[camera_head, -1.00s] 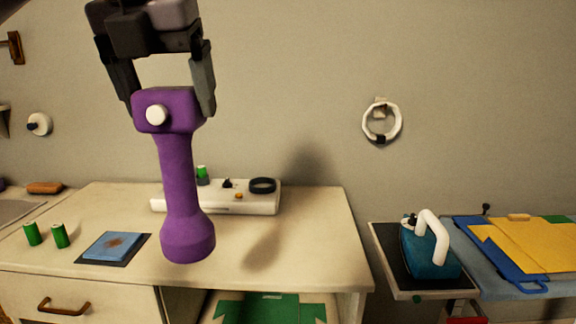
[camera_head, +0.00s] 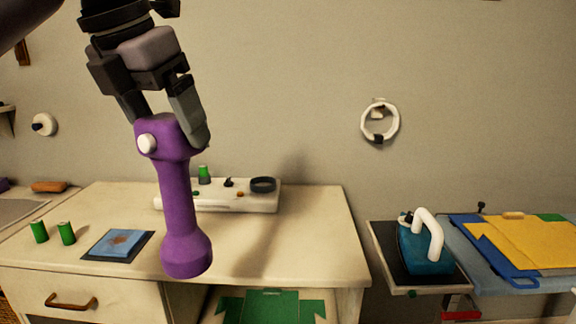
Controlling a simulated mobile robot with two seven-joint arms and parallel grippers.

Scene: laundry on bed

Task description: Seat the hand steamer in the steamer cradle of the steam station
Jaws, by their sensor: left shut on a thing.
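The purple hand steamer (camera_head: 177,205) hangs nearly upright from my left gripper (camera_head: 168,118), with its wide round end down and a white knob on its head. The gripper's two fingers are shut on the steamer's head. The steamer is in front of the dresser top, and its lower end appears above it. The white steam station (camera_head: 225,203) lies at the back of the dresser, behind and right of the steamer. It carries a black ring (camera_head: 263,185), which may be the cradle, and a green cylinder. The steamer hides part of the station's left end. My right gripper is out of view.
Two green cylinders (camera_head: 66,233) and a blue cloth on a dark mat (camera_head: 118,244) are on the dresser's left. The dresser top (camera_head: 310,235) is clear at right. A teal iron (camera_head: 424,250) stands on a board further right, beside yellow folded cloth (camera_head: 525,242).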

